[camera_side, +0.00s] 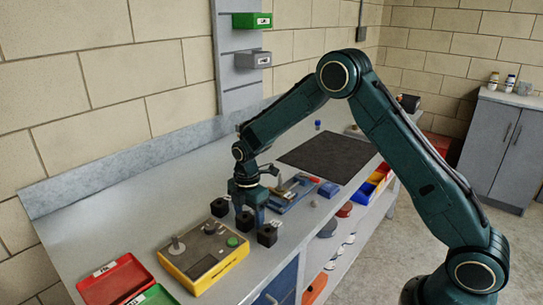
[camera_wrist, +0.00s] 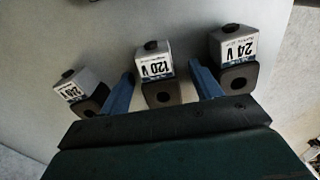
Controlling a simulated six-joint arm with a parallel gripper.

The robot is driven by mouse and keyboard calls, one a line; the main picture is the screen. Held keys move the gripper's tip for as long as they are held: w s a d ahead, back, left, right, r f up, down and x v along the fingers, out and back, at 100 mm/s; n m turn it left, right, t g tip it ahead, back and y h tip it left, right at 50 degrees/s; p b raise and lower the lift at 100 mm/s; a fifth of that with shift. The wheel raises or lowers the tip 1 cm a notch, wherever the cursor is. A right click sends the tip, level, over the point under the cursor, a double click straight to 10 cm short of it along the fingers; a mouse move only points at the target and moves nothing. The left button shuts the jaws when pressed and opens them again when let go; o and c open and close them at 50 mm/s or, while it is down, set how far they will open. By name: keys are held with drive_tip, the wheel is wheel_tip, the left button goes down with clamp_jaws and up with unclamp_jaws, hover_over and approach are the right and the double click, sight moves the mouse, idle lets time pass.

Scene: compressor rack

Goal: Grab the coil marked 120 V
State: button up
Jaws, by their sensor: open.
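Three dark coils with white labels stand in a row on the bench. The coil marked 120 V (camera_wrist: 155,70) is the middle one in the wrist view, and the middle block (camera_side: 244,222) in the side view. The coil marked 24 V (camera_wrist: 234,55) is to its right, and a coil that seems to read 240 V (camera_wrist: 80,92) is to its left. My gripper (camera_wrist: 163,82) is open, with one blue finger on each side of the 120 V coil. In the side view my gripper (camera_side: 249,212) is low over the row. I cannot tell whether the fingers touch the coil.
A yellow tester (camera_side: 205,257) with a green button stands close in front of the coils. A red bin (camera_side: 116,280) and a green bin (camera_side: 152,296) are at the near end. A blue fixture (camera_side: 292,193) and a black mat (camera_side: 326,157) lie beyond. The bench's left side is clear.

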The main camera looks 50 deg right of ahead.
sight(249, 214)
drive_tip(key=shift+c, duration=0.2)
drive_tip(key=c, duration=1.1)
drive_tip(key=shift+c, duration=0.2)
drive_tip(key=shift+r, duration=0.1)
wheel_tip(249, 214, up, 20)
idle(0.5)
